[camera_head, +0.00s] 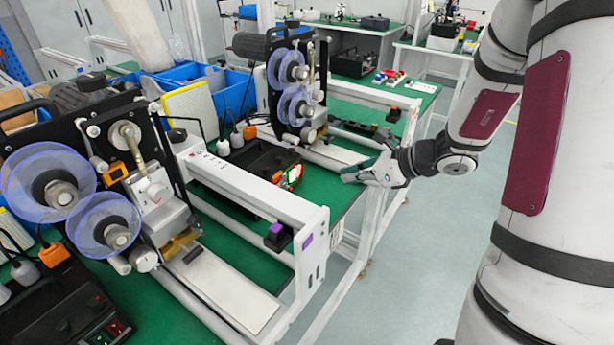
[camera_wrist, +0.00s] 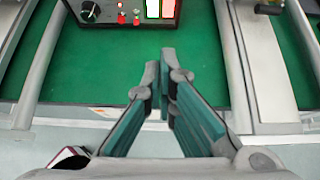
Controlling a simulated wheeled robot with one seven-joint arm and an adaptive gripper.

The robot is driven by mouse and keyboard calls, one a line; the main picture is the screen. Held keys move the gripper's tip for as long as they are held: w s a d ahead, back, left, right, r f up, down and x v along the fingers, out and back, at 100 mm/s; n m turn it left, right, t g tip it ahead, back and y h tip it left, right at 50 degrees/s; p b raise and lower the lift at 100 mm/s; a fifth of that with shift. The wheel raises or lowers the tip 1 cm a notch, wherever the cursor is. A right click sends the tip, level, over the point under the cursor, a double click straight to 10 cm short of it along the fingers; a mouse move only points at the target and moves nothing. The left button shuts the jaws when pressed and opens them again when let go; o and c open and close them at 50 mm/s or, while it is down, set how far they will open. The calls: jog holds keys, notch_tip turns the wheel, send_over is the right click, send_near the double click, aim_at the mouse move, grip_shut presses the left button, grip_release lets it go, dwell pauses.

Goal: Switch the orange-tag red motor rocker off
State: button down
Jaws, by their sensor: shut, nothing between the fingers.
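A black control box (camera_wrist: 75,18) sits at the top of the wrist view, with a knob (camera_wrist: 88,11), small red buttons and two lit rockers. The left rocker (camera_wrist: 152,8) glows whitish; the right, red-edged motor rocker (camera_wrist: 168,8) is also lit. In the head view the lit rockers (camera_head: 293,175) face my gripper (camera_head: 346,174). My gripper also shows in the wrist view (camera_wrist: 160,68), its teal fingers shut and empty, apart from the box. A small orange mark (camera_head: 394,109) shows on the far rail end.
A white rail (camera_head: 245,187) with a purple tag (camera_head: 308,240) stands left of the box. A coding machine with blue reels (camera_head: 290,85) stands behind. Another black box with unlit-looking rockers (camera_head: 110,332) is at the front left. Green bench (camera_wrist: 90,65) shows before the box.

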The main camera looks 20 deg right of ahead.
aim_at(299, 171)
jog(key=shift+w+d+f, duration=0.1)
jog(key=shift+d+f, duration=0.1)
jog(key=shift+d, duration=0.05)
jog(key=b+x, duration=0.1)
jog(key=x, duration=0.8)
jog(key=shift+f, duration=0.1)
jog(key=w+a, duration=0.2)
jog(key=shift+w, duration=0.4)
jog(key=shift+w+a, duration=0.45)
jog(key=shift+w, duration=0.05)
jog(key=shift+p, duration=0.3)
